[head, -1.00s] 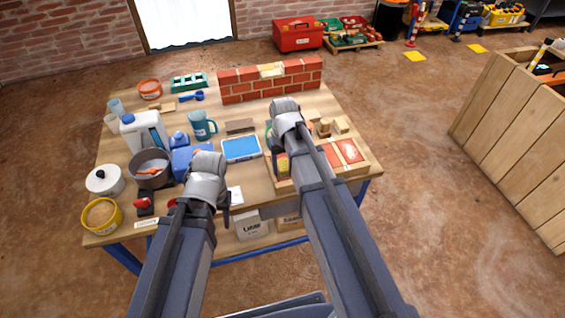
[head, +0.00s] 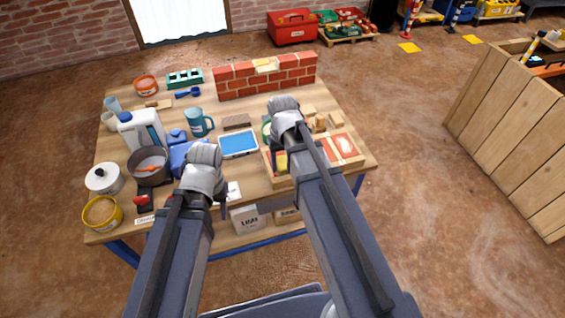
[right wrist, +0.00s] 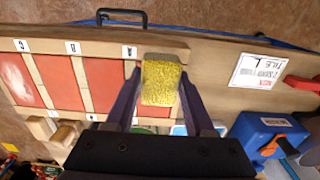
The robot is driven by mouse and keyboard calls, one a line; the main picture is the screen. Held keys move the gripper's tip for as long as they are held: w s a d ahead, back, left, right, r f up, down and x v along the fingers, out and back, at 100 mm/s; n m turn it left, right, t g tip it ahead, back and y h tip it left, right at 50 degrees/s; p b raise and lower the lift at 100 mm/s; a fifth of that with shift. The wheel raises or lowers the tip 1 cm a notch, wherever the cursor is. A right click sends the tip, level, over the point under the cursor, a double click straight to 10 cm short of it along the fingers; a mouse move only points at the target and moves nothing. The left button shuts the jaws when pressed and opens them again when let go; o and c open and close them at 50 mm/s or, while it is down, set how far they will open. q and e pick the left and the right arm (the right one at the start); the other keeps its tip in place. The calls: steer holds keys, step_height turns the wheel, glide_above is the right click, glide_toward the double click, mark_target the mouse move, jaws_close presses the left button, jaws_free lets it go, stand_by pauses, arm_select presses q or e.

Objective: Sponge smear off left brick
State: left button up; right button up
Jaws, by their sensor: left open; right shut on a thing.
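My right gripper (right wrist: 158,88) is shut on a yellow sponge (right wrist: 162,80). The sponge is over the right end of a wooden tray (right wrist: 95,47) in the right wrist view; contact is unclear. Red also shows beside the fingers, mostly hidden by sponge and gripper. In the head view the tray (head: 357,161) is at the table's right front, with my right gripper (head: 277,160) at its left end. My left gripper (head: 215,197) is open and empty over the table's front.
A blue-filled tray (head: 239,144) and mug (head: 199,123) are mid-table. A white jug (head: 143,130), pot (head: 149,164) and yellow tub (head: 102,213) crowd the left. A small brick wall (head: 265,78) stands at the back. A blue box (right wrist: 268,135) shows in the wrist view.

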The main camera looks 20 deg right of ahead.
mark_target(283, 162)
arm_select(q)
steer(key=shift+r+p, duration=1.55)
steer(key=shift+r, duration=0.4)
arm_select(e)
steer(key=shift+r, duration=1.9)
steer(key=shift+r, duration=0.1)
step_height(283, 162, up, 3)
steer(key=p, duration=0.3)
arm_select(q)
step_height(283, 162, up, 3)
